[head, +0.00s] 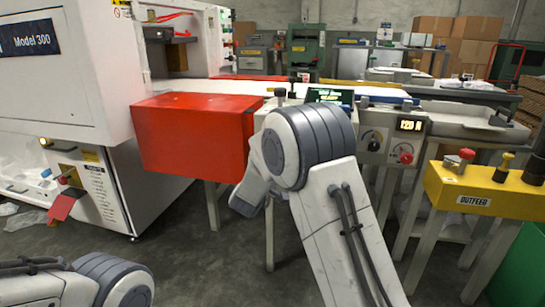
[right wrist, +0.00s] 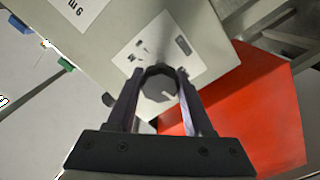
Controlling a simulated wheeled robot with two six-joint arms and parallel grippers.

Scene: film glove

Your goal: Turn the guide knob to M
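In the right wrist view a dark round knob (right wrist: 160,84) sits on a white plate (right wrist: 160,37) on a pale machine panel (right wrist: 215,62). A small light mark shows on the knob's near side. The plate's dark markings are too small to read. My right gripper (right wrist: 160,74) has one finger on each side of the knob, very close to its rim. I cannot tell whether the fingers touch it. In the head view my right forearm and wrist hide this knob and the gripper. My left arm shows at the lower left; its gripper is out of view.
A red cover (head: 190,135) juts out left of my right wrist. To the right a grey control box has a black knob (head: 373,140), a red knob (head: 404,152) and a lit display (head: 410,125). A yellow outfeed box (head: 485,190) stands farther right. Floor is open below.

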